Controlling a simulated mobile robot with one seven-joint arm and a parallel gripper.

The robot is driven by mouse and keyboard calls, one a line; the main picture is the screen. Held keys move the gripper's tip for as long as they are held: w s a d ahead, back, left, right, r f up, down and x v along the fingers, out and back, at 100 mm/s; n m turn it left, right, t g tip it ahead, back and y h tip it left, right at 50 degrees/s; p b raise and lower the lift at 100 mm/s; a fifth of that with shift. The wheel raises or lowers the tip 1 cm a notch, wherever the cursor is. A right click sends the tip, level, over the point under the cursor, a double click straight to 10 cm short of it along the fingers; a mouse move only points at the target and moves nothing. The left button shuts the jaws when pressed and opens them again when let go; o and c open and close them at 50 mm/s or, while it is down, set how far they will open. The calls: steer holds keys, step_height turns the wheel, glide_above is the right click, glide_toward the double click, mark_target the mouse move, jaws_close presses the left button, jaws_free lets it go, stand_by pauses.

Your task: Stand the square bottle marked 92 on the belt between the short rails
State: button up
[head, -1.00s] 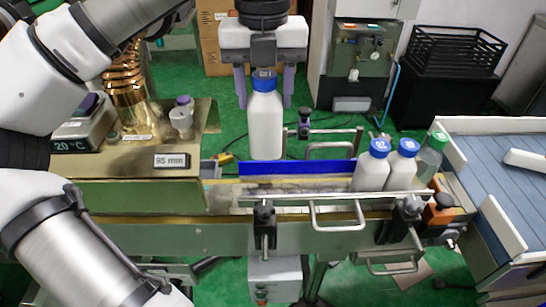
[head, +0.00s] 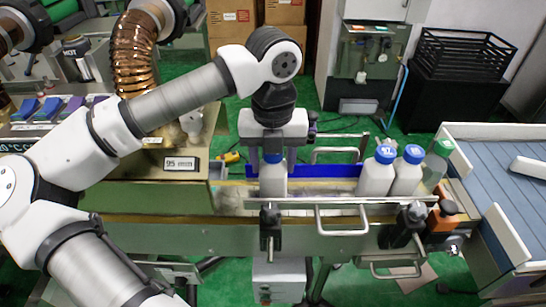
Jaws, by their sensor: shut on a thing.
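My gripper (head: 272,162) is shut on a white bottle (head: 273,183) with a blue cap, held upright at the left part of the belt. The mark on this bottle is covered or too small to read. The belt (head: 325,186) runs between a blue back rail (head: 320,171) and a metal front rail (head: 345,200). The bottle stands in front of the blue rail and behind the front rail. The front rail hides its foot, so I cannot tell whether it touches the belt.
Two white bottles with blue caps (head: 376,176) (head: 407,174) and a green-capped bottle (head: 437,164) stand at the belt's right end. Rail clamps (head: 268,225) (head: 409,222) stick up in front. A panel marked 95 mm (head: 181,164) is at the left.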

steer(key=o, duration=1.1)
steer(key=shift+f, duration=0.15)
steer(key=o, duration=0.5)
steer(key=shift+c, duration=0.2)
step_height(320, 180, up, 12)
steer(key=shift+r+b, duration=0.2)
steer(key=shift+b, duration=0.6)
